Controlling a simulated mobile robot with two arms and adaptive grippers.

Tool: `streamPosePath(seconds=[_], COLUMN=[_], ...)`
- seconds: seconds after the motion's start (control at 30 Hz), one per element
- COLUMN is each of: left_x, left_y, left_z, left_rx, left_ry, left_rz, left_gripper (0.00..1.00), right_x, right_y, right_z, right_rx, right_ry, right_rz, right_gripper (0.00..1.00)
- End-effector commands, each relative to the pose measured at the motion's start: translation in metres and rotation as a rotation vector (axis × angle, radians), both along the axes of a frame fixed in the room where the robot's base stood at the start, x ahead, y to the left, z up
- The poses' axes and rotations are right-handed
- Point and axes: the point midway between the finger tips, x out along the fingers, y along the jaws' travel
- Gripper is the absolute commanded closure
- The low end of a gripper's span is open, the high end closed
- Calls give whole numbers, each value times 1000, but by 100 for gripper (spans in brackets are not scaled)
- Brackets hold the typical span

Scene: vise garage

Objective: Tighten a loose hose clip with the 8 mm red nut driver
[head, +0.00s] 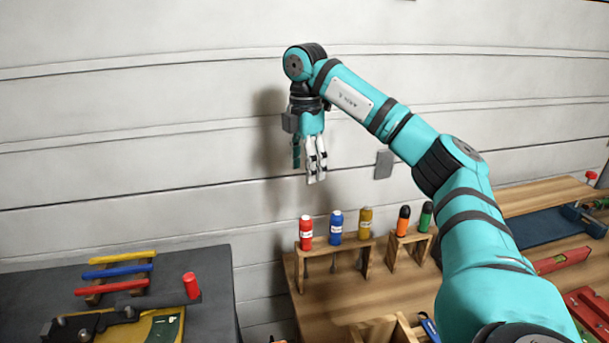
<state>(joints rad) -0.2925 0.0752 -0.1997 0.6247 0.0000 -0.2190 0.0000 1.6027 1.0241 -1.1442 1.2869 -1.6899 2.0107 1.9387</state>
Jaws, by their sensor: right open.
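The red nut driver (306,231) stands upright, handle up, at the left end of a small wooden rack (299,266). A blue driver (336,226) and a yellow driver (365,222) stand beside it in the same rack. Size marks are too small to read. My right gripper (314,177) hangs fingers down above the rack, open and empty, apart from the drivers. I cannot make out a hose clip. My left gripper is not in view.
A second rack (396,253) holds orange and green handled tools. The wooden bench (325,310) also bears a red level (562,262). A dark table (222,262) at left holds red, blue and yellow bars and a red-handled item (191,285). A gap separates bench and table.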

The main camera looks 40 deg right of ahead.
Motion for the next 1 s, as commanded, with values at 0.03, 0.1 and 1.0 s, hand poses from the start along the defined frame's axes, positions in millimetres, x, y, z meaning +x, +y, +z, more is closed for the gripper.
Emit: streamPosePath(seconds=[0.03, 0.1, 1.0], left_x=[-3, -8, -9], left_y=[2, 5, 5], left_z=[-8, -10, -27], left_rx=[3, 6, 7], left_ry=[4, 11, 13], left_rz=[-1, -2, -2], left_gripper=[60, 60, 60], right_x=[0, 0, -1], right_y=[0, 0, 0], right_z=[-8, -11, -162], right_rx=[0, 0, 0], right_ry=[0, 1, 3], right_rz=[-1, 0, 0], right_gripper=[43, 43, 43])
